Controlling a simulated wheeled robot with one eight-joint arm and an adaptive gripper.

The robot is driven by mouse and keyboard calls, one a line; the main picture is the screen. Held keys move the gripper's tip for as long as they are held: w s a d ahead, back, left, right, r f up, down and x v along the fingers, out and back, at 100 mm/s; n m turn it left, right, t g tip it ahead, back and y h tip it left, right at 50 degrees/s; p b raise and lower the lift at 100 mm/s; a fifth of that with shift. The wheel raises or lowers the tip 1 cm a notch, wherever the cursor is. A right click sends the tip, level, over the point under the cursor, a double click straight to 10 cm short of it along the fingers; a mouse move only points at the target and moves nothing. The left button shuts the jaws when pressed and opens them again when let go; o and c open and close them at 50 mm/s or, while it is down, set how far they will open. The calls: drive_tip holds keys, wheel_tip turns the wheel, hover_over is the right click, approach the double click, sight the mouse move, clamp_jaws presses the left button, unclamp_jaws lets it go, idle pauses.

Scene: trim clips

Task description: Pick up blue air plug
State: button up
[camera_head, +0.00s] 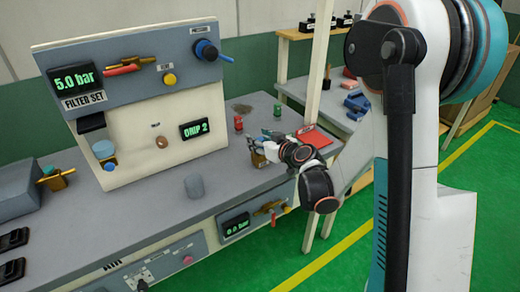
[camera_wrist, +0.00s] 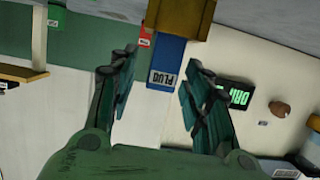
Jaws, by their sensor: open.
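I cannot tell how far the block lies beyond the fingertips. In the head view my gripper (camera_head: 257,146) is low over the bench's right part, by a small brass piece (camera_head: 258,160). The blue plug is not clear there.
The grey bench (camera_head: 150,225) carries an upright panel (camera_head: 165,135) behind and left of my gripper. A red item (camera_head: 238,123) and a green item (camera_head: 277,113) stand behind my gripper.

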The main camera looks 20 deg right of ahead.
clamp_jaws()
